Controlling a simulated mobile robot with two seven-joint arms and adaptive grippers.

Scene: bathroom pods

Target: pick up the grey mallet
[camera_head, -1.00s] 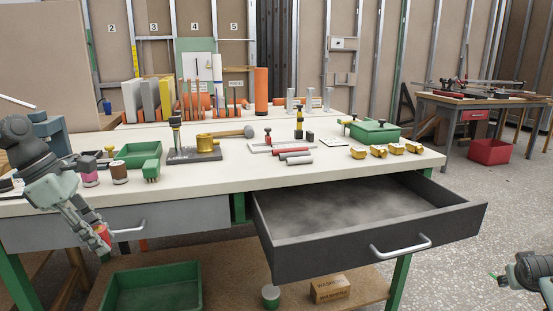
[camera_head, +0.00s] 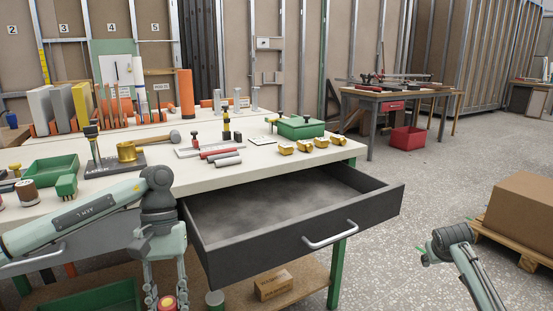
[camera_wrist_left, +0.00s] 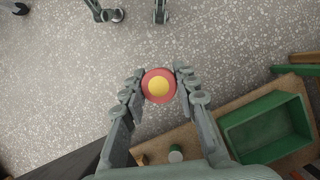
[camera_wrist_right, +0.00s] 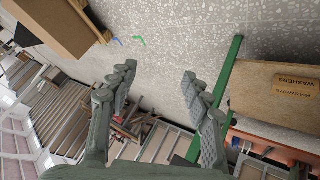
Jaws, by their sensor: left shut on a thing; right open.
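The grey mallet (camera_head: 174,136) lies on the workbench behind the gold cup on a dark base; its wooden handle points left. My left gripper (camera_head: 167,296) is low in front of the bench, left of the open drawer. It is shut on a red cylinder with a yellow centre (camera_wrist_left: 158,86), which shows end-on between the fingers in the left wrist view. The mallet is well above and beyond this gripper. My right gripper (camera_wrist_right: 158,78) is open and empty over the floor, far from the mallet; in the head view only part of its arm shows clearly.
The open dark drawer (camera_head: 300,240) juts from the bench (camera_head: 235,178). Red and grey cylinders (camera_head: 222,155), gold blocks (camera_head: 303,146) and a green box (camera_head: 300,127) stand right of the mallet. A cardboard box (camera_head: 520,215) on a pallet stands right. The floor between is clear.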

